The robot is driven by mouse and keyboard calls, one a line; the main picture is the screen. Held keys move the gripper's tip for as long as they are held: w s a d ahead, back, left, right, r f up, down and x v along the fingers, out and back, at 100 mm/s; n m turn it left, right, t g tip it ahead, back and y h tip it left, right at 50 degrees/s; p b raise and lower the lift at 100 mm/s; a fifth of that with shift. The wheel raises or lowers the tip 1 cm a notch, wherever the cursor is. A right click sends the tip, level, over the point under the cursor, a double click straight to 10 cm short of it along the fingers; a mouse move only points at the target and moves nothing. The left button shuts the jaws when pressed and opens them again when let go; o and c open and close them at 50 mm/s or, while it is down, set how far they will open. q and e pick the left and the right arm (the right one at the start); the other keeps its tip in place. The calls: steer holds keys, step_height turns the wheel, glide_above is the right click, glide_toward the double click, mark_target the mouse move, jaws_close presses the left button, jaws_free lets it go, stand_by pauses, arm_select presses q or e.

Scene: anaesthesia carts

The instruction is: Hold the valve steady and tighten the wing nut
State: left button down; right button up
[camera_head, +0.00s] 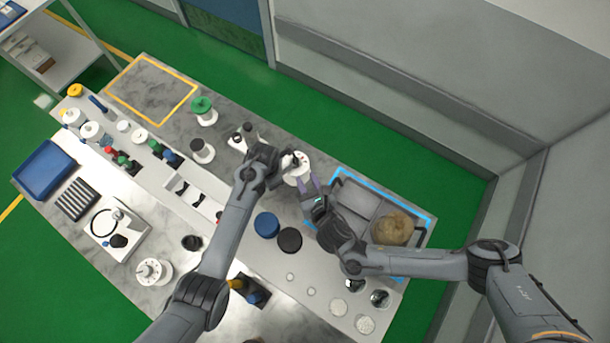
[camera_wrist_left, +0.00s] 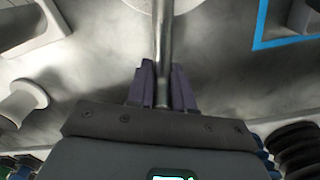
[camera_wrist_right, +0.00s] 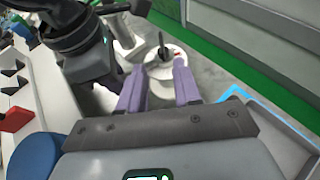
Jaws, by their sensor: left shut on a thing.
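The valve (camera_head: 298,178) looks like a white round piece with a small red mark, standing near the back edge of the bench. It also shows in the right wrist view (camera_wrist_right: 160,72), with a dark upright piece on top (camera_wrist_right: 163,46), perhaps the wing nut. My left gripper (camera_head: 286,162) is shut on a metal rod (camera_wrist_left: 163,30), seen between its fingers in the left wrist view; it seems to belong to the valve. My right gripper (camera_head: 310,184) is open and empty, its fingertips pointing at the valve from the front right, seemingly just short of it.
A grey tray (camera_head: 352,197) with a round brown object (camera_head: 396,227) lies right, inside a blue outline. The yellow-outlined area (camera_head: 150,90) is clear.

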mark_target(295, 158)
steer(key=shift+x, duration=5.85)
steer(key=shift+d+f, duration=0.1)
steer(key=shift+d, duration=0.05)
steer(key=shift+c, duration=0.2)
jaws_close()
